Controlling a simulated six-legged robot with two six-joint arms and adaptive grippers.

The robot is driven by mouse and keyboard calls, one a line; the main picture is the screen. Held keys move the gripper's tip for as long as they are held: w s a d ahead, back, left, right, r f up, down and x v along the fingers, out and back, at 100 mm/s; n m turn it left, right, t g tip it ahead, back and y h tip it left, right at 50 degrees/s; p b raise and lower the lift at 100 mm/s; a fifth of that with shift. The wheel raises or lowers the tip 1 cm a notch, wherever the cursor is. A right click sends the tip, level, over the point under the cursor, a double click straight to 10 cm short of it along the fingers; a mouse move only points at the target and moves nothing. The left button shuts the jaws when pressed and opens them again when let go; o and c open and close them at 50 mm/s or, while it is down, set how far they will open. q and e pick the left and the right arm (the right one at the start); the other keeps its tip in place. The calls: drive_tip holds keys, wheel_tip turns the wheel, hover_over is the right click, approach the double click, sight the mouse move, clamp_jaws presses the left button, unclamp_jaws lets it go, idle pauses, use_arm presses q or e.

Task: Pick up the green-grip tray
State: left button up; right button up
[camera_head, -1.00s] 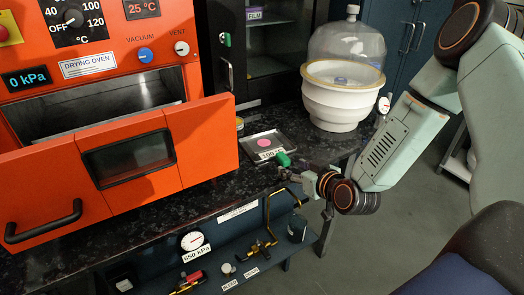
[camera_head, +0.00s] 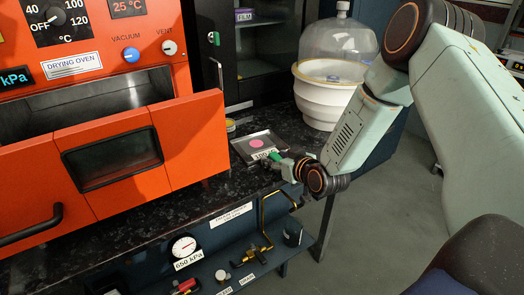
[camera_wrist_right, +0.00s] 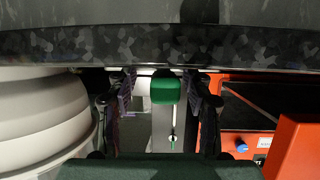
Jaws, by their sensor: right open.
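The tray (camera_head: 243,147) is a shallow metal tray lying on the dark speckled counter, with a round pink disc on it and a label at its front. Its green grip (camera_head: 275,157) points toward my right gripper (camera_head: 283,163), which is at the tray's front edge. In the right wrist view the green grip (camera_wrist_right: 166,88) sits between the two spread fingers of my right gripper (camera_wrist_right: 165,101), with a gap on each side. The right gripper is open. My left gripper is not in view.
A white vessel with a clear dome (camera_head: 325,95) stands behind right. A lower shelf (camera_head: 215,265) holds a pressure gauge (camera_head: 184,246) and valves below the counter edge.

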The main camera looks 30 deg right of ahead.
drive_tip(key=shift+s+a+r, duration=0.1)
drive_tip(key=shift+a+r, duration=0.15)
drive_tip(key=shift+a, duration=0.15)
drive_tip(key=shift+c, duration=0.2)
drive_tip(key=shift+d+f, duration=0.2)
drive_tip(key=shift+d, duration=0.1)
drive_tip(key=c, duration=0.6)
drive_tip(key=shift+a+r, duration=0.2)
clamp_jaws()
drive_tip(key=shift+d, duration=0.15)
drive_tip(key=shift+f, duration=0.1)
